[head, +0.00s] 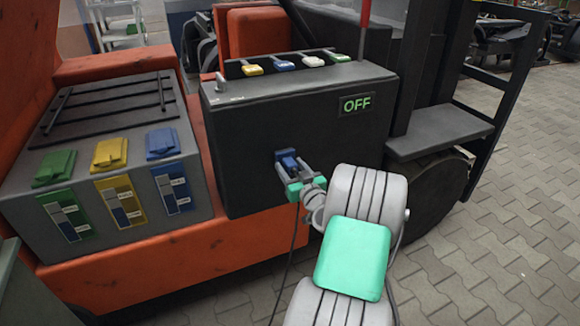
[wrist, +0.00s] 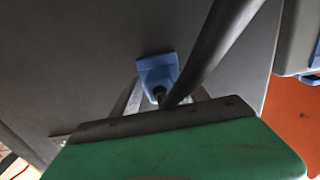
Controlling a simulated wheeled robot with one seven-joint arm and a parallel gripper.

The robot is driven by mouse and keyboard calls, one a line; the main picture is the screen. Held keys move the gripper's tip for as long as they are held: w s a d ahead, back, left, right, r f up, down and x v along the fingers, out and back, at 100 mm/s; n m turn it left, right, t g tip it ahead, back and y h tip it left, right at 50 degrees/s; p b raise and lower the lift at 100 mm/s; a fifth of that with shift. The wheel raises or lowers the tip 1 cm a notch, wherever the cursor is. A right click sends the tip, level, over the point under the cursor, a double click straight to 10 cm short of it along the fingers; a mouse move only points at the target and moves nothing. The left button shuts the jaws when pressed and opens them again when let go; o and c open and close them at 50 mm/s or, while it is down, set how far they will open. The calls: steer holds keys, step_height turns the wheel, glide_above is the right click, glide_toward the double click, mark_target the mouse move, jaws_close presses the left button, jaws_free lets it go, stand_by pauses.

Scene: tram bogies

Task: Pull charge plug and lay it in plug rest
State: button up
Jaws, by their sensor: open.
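The blue charge plug (head: 288,158) sits in the front face of the black box (head: 245,150) on the orange vehicle. In the wrist view the blue plug (wrist: 157,72) is close ahead, with a thick dark cable (wrist: 222,45) running from it. My gripper (head: 291,170) is open at the plug, its fingers close around or beside it; whether they touch it I cannot tell. The green gripper body hides part of the wrist view. I cannot pick out the plug rest with certainty.
A green OFF sign (head: 356,104) is on the black box. Coloured lids line its top. A grey box (head: 110,160) with green, yellow and blue lids stands left. A dark mast (head: 420,65) and wheel (head: 440,195) are right. Paving (head: 500,250) at lower right is clear.

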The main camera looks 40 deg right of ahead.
mark_target(293, 170)
stand_by(0.4)
jaws_close()
stand_by(0.4)
steer(key=shift+s+b, duration=0.1)
steer(key=shift+b, duration=0.25)
steer(key=shift+b+v, duration=1.3)
steer(key=shift+v, duration=1.65)
